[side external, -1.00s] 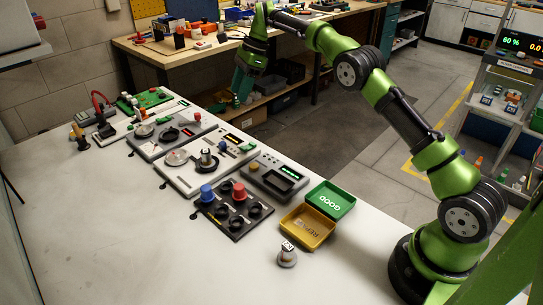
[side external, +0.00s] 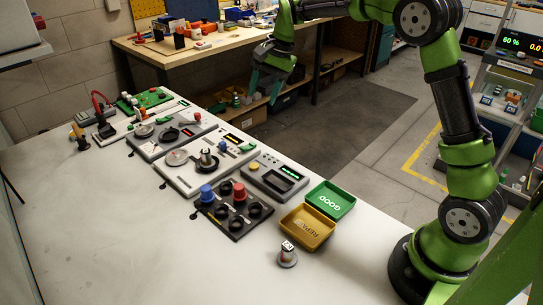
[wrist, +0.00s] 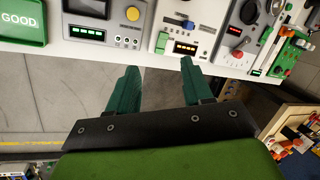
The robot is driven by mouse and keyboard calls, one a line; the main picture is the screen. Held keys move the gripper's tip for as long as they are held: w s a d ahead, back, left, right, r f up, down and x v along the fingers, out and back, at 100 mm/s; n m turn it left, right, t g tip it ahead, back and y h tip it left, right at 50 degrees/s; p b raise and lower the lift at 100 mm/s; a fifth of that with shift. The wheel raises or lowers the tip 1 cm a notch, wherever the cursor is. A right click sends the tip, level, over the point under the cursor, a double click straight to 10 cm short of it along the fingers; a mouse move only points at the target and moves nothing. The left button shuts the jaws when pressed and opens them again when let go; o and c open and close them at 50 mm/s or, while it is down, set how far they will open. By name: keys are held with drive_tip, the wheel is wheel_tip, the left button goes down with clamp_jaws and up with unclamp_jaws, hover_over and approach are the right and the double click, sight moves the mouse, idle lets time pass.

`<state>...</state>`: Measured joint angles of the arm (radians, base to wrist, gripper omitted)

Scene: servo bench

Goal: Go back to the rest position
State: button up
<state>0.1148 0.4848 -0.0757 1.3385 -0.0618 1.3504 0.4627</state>
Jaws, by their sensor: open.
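My gripper (side external: 268,92) is open and empty. In the side external view it hangs beyond the far edge of the white bench, over the floor, with its fingers pointing down. In the wrist view its two dark green fingers (wrist: 158,88) stand well apart with only grey floor and the bench edge between them. My arm arches up from its base at the right of the bench.
On the bench stand a black tray (side external: 224,222) with red and blue knobs, a grey tester (side external: 287,187), a green GOOD bin (side external: 344,200), a yellow bin (side external: 296,240) and a small grey part (side external: 287,262). A wooden workbench (side external: 140,44) stands behind. The bench's left front is clear.

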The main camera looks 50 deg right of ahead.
drive_tip(key=s+a+r+n+t, duration=0.1)
drive_tip(key=s+a+n, duration=0.1)
drive_tip(key=s, duration=0.7)
drive_tip(key=s+a+r+n+t, duration=0.1)
drive_tip(key=s+n, duration=0.3)
drive_tip(key=s, duration=0.5)
drive_tip(key=s+a+r+n+t, duration=0.1)
drive_tip(key=s+a+n+t, duration=0.1)
drive_tip(key=s, duration=0.8)
drive_tip(key=shift+a+r+n+t, duration=0.3)
drive_tip(key=shift+a+r+n, duration=0.15)
drive_tip(key=shift+a, duration=0.5)
